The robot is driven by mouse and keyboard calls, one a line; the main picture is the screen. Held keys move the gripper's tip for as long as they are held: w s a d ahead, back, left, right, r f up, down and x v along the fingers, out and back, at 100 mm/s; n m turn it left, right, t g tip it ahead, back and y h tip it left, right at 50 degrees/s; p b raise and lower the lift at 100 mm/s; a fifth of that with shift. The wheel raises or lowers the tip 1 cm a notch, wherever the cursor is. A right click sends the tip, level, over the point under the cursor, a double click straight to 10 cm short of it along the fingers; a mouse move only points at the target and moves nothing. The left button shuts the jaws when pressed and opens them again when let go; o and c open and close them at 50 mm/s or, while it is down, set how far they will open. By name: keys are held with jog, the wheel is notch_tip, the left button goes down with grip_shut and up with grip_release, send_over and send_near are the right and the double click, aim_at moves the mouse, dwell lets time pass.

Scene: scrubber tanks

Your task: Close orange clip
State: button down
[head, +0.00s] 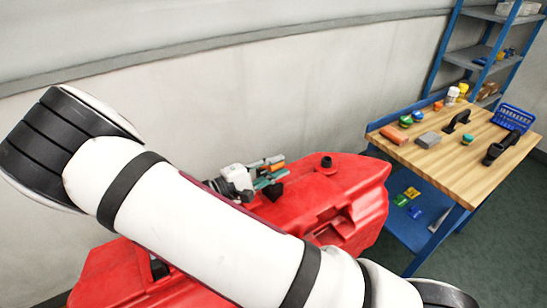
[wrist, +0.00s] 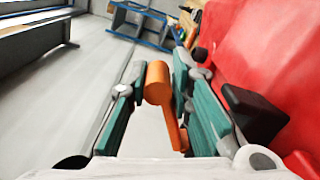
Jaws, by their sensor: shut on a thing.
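The orange clip (wrist: 158,84) shows in the wrist view as a thick orange cylinder with a narrower bar running down toward the right finger. It lies between the two teal-padded fingers of my gripper (wrist: 157,76), which is shut on it. In the head view, my gripper (head: 268,174) is over the top of the red tank (head: 345,192), and a small orange part of the clip (head: 278,168) shows at its fingers. How the clip sits against the tank is hard to tell.
A black knob-like part (wrist: 255,112) stands out from the red tank close to my right finger. A workbench (head: 455,148) with tools stands to the right, with a blue shelf rack (head: 478,54) behind. A pale wall runs behind the tank.

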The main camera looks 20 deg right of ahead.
jog(key=shift+s+d+f+m+p, duration=0.1)
jog(key=shift+s+f+m+p, duration=0.3)
jog(key=shift+f+m, duration=0.3)
jog(key=shift+s+f+m+p, duration=0.25)
jog(key=shift+s+f+m, duration=0.3)
jog(key=shift+m, duration=0.25)
jog(key=shift+w, duration=0.1)
jog(key=c, duration=1.5)
grip_release()
jog(key=shift+f, duration=0.1)
